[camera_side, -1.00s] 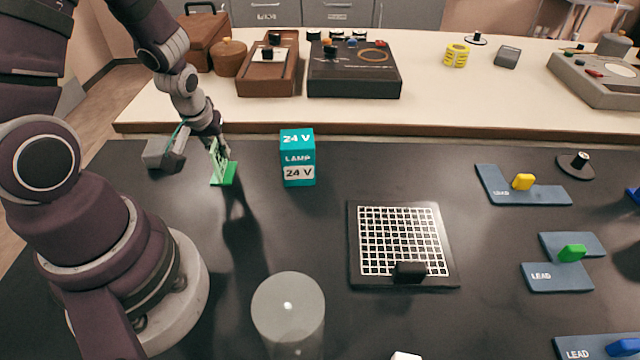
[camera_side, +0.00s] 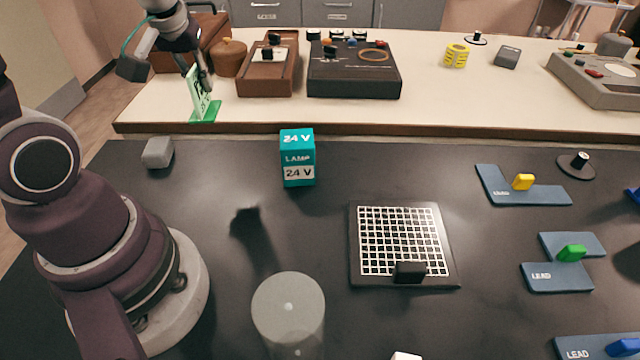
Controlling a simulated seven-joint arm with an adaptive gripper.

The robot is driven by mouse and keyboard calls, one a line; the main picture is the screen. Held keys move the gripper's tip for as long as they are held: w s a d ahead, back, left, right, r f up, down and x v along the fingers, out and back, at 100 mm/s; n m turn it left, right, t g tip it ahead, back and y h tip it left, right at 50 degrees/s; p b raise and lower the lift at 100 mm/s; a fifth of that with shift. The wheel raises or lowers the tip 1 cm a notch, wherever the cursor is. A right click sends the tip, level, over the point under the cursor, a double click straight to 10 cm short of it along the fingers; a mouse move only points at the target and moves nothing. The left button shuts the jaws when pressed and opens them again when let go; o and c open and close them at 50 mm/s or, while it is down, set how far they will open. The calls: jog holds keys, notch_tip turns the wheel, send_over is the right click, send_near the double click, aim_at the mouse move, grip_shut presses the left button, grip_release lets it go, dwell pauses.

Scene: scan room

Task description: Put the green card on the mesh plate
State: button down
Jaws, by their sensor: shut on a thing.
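My gripper (camera_side: 199,80) is shut on the green card (camera_side: 204,104), a light green upright panel on a darker green foot. It holds the card raised in the air above the black table, at the upper left of the side view. The card's shadow falls on the table to the left of the middle. The mesh plate (camera_side: 354,270) is a black square with a white grid and a black block at its front edge. It lies flat on the black table, well to the right of and in front of my gripper.
A teal lamp box (camera_side: 298,160) stands between the card and the mesh plate. A clear cylinder (camera_side: 288,315) stands at the front. A grey block (camera_side: 158,153) sits at left. Blue lead pieces (camera_side: 525,190) lie at right. The pale bench (camera_side: 430,105) behind holds instruments.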

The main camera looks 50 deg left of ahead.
jog(key=shift+w+d+r, duration=0.15)
jog(key=shift+w+r, duration=0.05)
jog(key=shift+r, duration=0.3)
jog(key=shift+w+d+r, duration=0.15)
jog(key=shift+r, duration=0.35)
jog(key=w+d+m+t+h, duration=0.1)
jog(key=w+d+m+h, duration=0.1)
jog(key=w+d+m, duration=0.35)
jog(key=m+g+h, duration=0.1)
jog(key=m+h, duration=0.4)
jog(key=m, duration=0.8)
send_over(420, 239)
jog(key=s+a, duration=0.1)
jog(key=s, duration=0.1)
jog(key=f, duration=1.4)
jog(key=shift+w+a, duration=0.25)
jog(key=shift+a, duration=0.05)
jog(key=c, duration=1.6)
grip_release()
jog(key=shift+f, duration=0.15)
jog(key=shift+c, duration=0.2)
jog(key=o, duration=0.4)
